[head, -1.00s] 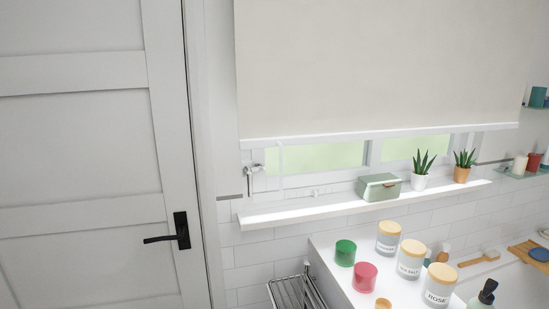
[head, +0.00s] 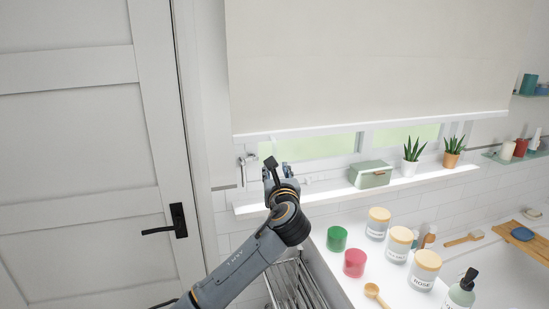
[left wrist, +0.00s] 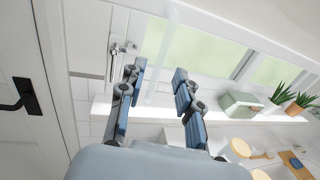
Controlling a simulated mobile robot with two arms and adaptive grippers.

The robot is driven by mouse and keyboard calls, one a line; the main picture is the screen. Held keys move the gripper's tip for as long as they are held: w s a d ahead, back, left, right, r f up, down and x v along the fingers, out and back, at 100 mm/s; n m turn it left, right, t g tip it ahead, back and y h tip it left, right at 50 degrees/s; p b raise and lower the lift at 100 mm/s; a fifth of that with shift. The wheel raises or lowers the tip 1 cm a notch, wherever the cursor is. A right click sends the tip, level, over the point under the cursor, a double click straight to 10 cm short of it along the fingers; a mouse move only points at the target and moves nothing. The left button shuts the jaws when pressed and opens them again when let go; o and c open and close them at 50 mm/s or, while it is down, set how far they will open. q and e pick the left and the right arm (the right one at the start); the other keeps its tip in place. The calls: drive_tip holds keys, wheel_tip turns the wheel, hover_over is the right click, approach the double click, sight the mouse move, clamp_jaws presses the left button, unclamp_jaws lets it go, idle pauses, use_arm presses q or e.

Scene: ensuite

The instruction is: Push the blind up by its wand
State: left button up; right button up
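The cream blind (head: 370,62) hangs most of the way down the window, with a white bottom rail (head: 400,121) above a strip of green glass. The pale wand (left wrist: 161,55) hangs from the rail in the left wrist view, lying between my fingertips as pictured. My left gripper (head: 278,168), also in the left wrist view (left wrist: 157,74), is open, its two fingers apart on either side of the wand. I cannot tell whether the wand is at fingertip depth or behind. In the head view the gripper mostly hides the wand. My right gripper is not in view.
The white sill (head: 320,191) below carries a green box (head: 370,176) and two potted plants right of the gripper. A window handle (left wrist: 121,48) is close left. Jars and cups stand on the ledge below; a door (head: 75,150) is at left.

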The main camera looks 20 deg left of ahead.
use_arm(q)
drive_tip(key=shift+p+x, duration=0.45)
drive_tip(key=shift+x, duration=2.3)
drive_tip(key=shift+c, duration=0.2)
clamp_jaws()
